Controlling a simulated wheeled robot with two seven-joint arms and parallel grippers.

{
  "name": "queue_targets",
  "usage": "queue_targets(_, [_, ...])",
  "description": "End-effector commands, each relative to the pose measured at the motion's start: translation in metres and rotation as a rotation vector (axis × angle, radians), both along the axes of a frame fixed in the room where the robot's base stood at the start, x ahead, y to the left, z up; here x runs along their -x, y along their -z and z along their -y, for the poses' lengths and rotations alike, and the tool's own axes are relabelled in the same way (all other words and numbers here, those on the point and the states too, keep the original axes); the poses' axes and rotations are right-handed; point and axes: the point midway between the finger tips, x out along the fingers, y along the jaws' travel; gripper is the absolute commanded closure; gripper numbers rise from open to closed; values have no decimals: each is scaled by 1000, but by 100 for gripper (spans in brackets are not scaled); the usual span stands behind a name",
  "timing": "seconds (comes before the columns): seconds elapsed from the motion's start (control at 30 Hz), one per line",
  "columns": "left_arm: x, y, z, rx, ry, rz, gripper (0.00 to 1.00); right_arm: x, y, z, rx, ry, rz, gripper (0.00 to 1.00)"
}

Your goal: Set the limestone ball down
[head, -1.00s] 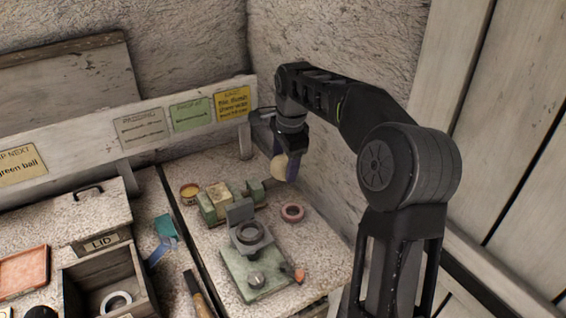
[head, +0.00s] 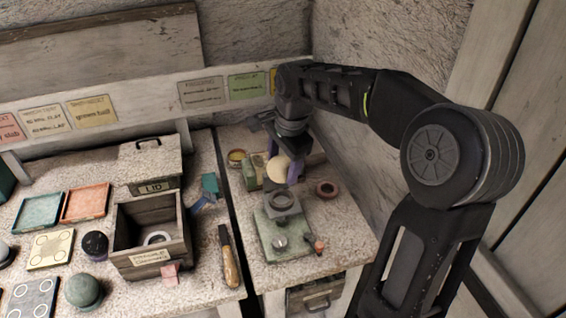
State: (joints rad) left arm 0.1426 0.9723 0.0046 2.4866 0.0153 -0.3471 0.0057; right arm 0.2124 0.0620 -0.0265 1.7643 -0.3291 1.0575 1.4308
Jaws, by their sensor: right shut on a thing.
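The limestone ball is a pale cream ball (head: 279,169) in the head view, above the right-hand bench. My right gripper (head: 285,166) is shut on it and holds it in the air, just behind a ring-shaped holder (head: 283,204) on a green device (head: 272,238). The fingers show purple pads, and the right finger shows best. The ball looks apart from the ring, though the gap is hard to judge. My left gripper is not in view.
A wooden box (head: 150,262) with a white ring inside stands on the left bench, with a lid piece (head: 150,165) behind it. A wooden-handled tool (head: 229,262) lies near the gap between the benches.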

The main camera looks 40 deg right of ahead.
Motion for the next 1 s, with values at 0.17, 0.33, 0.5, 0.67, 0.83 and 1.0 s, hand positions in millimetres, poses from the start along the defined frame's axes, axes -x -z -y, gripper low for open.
queue_targets(0.17, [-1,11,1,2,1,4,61,0,13,0,0,0,0,100])
queue_targets(0.33, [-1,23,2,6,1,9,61,0,31,0,0,0,0,100])
queue_targets(0.5, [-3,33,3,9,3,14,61,0,46,0,0,0,1,100])
queue_targets(0.67, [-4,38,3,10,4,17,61,0,53,0,0,1,1,100])
queue_targets(0.83, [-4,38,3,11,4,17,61,0,54,0,0,1,1,100])
queue_targets(1.0, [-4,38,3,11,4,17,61,0,54,0,0,1,1,100])
